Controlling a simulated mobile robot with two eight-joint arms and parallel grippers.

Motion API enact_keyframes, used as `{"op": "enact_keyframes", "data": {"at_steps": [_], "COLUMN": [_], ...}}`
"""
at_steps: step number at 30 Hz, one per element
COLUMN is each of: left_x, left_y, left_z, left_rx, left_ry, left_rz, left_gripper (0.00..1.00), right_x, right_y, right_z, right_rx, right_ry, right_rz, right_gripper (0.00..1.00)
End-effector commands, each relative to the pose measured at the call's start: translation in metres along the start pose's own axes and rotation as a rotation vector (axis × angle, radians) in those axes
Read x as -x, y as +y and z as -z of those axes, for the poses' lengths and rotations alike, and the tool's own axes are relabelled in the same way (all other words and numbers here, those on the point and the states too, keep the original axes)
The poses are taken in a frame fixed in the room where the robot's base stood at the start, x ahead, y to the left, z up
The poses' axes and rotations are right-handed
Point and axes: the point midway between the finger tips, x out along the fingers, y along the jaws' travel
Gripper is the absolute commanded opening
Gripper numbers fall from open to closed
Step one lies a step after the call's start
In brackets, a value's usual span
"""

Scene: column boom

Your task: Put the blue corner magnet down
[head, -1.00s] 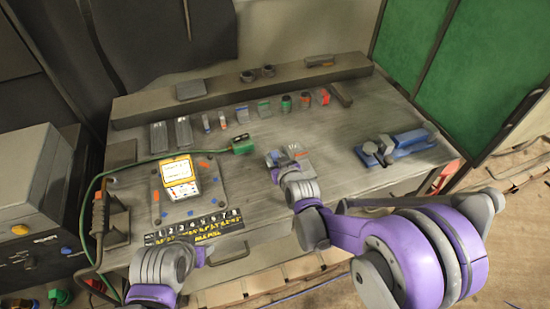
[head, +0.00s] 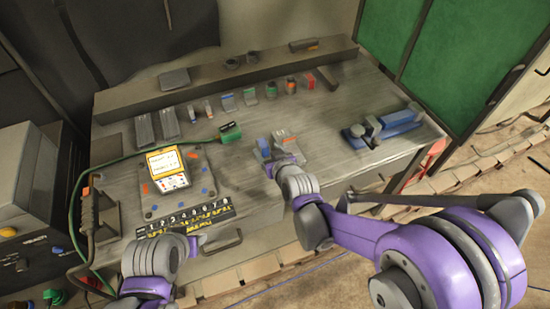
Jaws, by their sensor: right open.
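The blue corner magnet (head: 263,147), a small grey piece with blue on it, lies on the bench just beyond my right gripper. A similar grey piece with an orange-red mark (head: 283,134) lies beside it. My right gripper (head: 279,160) is open, low over the bench at the near side of these pieces; its fingertips are small, and I cannot tell whether they still touch the blue one. My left gripper (head: 194,244) is at the bench's front edge, below the number strip, away from the magnets; its jaws are not clear.
A grey plate (head: 150,209) with coloured spots carries a yellow-edged card (head: 168,166) on the left. A green clamp (head: 230,131) on a cable lies behind. Small blocks line the back. A blue vise (head: 390,126) stands right. Bare bench lies between magnets and vise.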

Motion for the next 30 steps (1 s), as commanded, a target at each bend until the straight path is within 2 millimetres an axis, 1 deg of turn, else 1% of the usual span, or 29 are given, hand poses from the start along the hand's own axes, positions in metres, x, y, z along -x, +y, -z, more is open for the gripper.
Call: {"op": "enact_keyframes", "data": {"at_steps": [1,3,6,9,13,20,23,26,29,30], "left_x": [0.0,0.001,0.002,0.004,0.005,0.005,0.005,0.005,0.005,0.005], "left_y": [0.0,0.0,0.0,0.0,0.0,0.0,0.0,0.0,0.0,0.0], "left_z": [0.0,0.001,0.003,0.004,0.005,0.005,0.005,0.005,0.005,0.005], "left_rx": [0.0,0.0,0.0,0.0,0.0,0.0,0.0,0.0,0.0,0.0], "left_ry": [0.0,0.001,0.002,0.004,0.005,0.005,0.005,0.005,0.005,0.005], "left_rz": [0.0,0.0,0.0,0.0,0.0,0.0,0.0,0.0,0.0,0.0], "left_gripper": [0.5,0.5,0.5,0.5,0.5,0.5,0.5,0.5,0.5,0.5], "right_x": [0.012,0.026,0.043,0.056,0.067,0.072,0.078,0.097,0.129,0.144], "right_y": [0.0,0.0,0.0,0.0,0.0,0.0,0.004,0.016,0.032,0.039], "right_z": [0.0,0.001,0.0,0.001,0.001,0.0,-0.002,-0.011,-0.028,-0.036], "right_rx": [0.0,0.0,-0.001,-0.001,0.0,-0.001,-0.006,-0.023,-0.056,-0.074], "right_ry": [0.0,0.0,0.0,0.001,0.0,-0.001,-0.024,-0.094,-0.209,-0.259], "right_rz": [0.0,-0.001,0.0,0.0,0.0,0.0,-0.007,-0.027,-0.061,-0.078], "right_gripper": [0.7,0.7,0.7,0.7,0.7,0.7,0.7,0.7,0.7,0.7]}}
